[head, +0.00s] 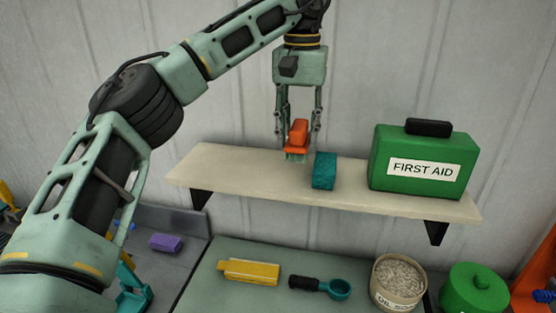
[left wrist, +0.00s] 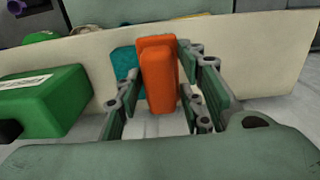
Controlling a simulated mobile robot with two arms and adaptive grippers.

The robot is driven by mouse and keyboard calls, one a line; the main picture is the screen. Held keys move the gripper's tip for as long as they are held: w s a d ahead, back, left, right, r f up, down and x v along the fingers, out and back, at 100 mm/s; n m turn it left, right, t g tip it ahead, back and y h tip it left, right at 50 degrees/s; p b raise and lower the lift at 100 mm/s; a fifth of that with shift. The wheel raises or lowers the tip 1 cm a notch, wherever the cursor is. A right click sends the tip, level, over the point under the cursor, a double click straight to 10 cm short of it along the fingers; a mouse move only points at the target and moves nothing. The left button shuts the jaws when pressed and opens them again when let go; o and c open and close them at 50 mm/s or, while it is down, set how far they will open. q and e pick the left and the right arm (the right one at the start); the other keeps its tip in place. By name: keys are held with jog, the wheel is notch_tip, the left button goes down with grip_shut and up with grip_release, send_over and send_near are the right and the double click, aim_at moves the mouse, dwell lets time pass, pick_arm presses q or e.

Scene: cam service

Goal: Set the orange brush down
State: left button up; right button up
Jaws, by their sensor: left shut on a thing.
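The orange brush (head: 298,134) is between the fingers of my left gripper (head: 297,138), which is shut on it. In the head view the brush shows over the shelf (head: 240,172), left of a teal block (head: 324,171). I cannot tell whether its lower end touches the shelf top. In the left wrist view the orange brush (left wrist: 157,75) stands between the two fingers (left wrist: 155,95), with the teal block (left wrist: 125,62) partly hidden behind it. My right gripper is not in view.
A green first aid box (head: 415,165) stands on the shelf's right part. The shelf's left part is bare. Below are a yellow item (head: 250,272), a teal ring-ended tool (head: 335,289), a tub of granules (head: 398,280), a green lidded container (head: 475,290) and a purple block (head: 165,243).

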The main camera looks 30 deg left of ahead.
pick_arm(q)
jog(key=a+f, duration=0.2)
jog(key=a, duration=0.1)
jog(key=s+a+f+p, duration=0.1)
jog(key=a+f, duration=0.2)
jog(key=shift+s+a+f, duration=0.1)
jog(key=shift+a+f, duration=0.05)
jog(key=shift+a, duration=0.05)
jog(key=shift+s+d+f+p, duration=0.1)
jog(key=shift+d+f+p, duration=0.1)
jog(key=shift+f+p, duration=0.6)
jog(key=shift+a+f, duration=0.1)
jog(key=shift+f, duration=0.35)
jog(key=shift+f+b, duration=0.15)
jog(key=shift+b, duration=0.15)
jog(key=o, duration=1)
jog(key=shift+r, duration=0.55)
notch_tip(320, 180, up, 11)
jog(key=shift+r, duration=0.15)
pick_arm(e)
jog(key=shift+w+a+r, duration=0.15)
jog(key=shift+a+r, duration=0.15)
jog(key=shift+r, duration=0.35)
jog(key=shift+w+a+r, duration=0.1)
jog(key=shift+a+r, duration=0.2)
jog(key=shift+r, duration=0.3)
